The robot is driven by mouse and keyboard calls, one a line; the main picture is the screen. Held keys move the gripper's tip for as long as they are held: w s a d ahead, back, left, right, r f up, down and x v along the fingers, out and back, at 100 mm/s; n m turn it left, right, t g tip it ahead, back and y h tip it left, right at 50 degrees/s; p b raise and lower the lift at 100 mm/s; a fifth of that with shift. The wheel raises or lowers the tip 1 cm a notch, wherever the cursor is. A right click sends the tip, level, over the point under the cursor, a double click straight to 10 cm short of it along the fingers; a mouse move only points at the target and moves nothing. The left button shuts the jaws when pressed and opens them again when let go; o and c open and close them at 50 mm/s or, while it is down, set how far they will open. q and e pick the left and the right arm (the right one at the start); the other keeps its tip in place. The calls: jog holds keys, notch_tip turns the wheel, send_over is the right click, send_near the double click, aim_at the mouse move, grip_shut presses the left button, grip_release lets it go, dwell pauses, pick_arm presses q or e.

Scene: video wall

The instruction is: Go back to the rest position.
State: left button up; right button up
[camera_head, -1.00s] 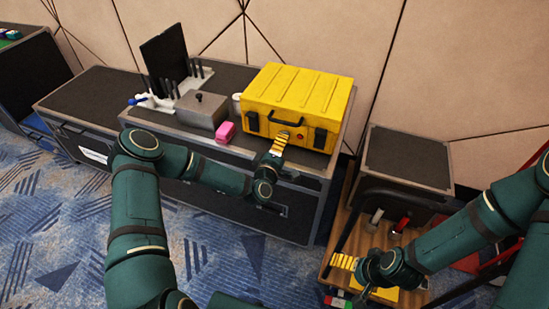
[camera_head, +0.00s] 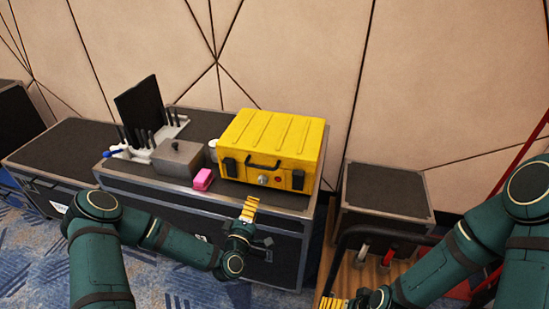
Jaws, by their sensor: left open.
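My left gripper (camera_head: 250,207) hangs empty in front of the front edge of the dark case table (camera_head: 130,181), below the yellow case. Its yellow fingers point up and it is open, touching nothing that I can see. My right gripper (camera_head: 333,303) is at the bottom edge of the picture, partly cut off, above the wooden cart. Its fingers are too small and cropped to tell whether they are open.
On the table stand a yellow case (camera_head: 270,147), a pink block (camera_head: 203,179), a grey lidded box (camera_head: 179,158) and a black panel (camera_head: 140,110) in a white rack. A dark box (camera_head: 387,189) stands at right on the wooden cart, with a black rail before it.

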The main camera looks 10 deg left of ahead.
pick_arm(q)
jog(key=s+d+f+m+g+h, duration=0.5)
jog(key=s+d+f+m+g, duration=0.4)
jog(key=s+d+m+g, duration=0.3)
jog(key=s+a+m+g+y, duration=0.1)
jog(key=s+g, duration=0.3)
jog(key=s, duration=0.6)
jog(key=shift+a+r+m+g+y, duration=0.15)
jog(key=shift+a+m+g+y, duration=0.15)
jog(key=shift+a+m+g, duration=0.15)
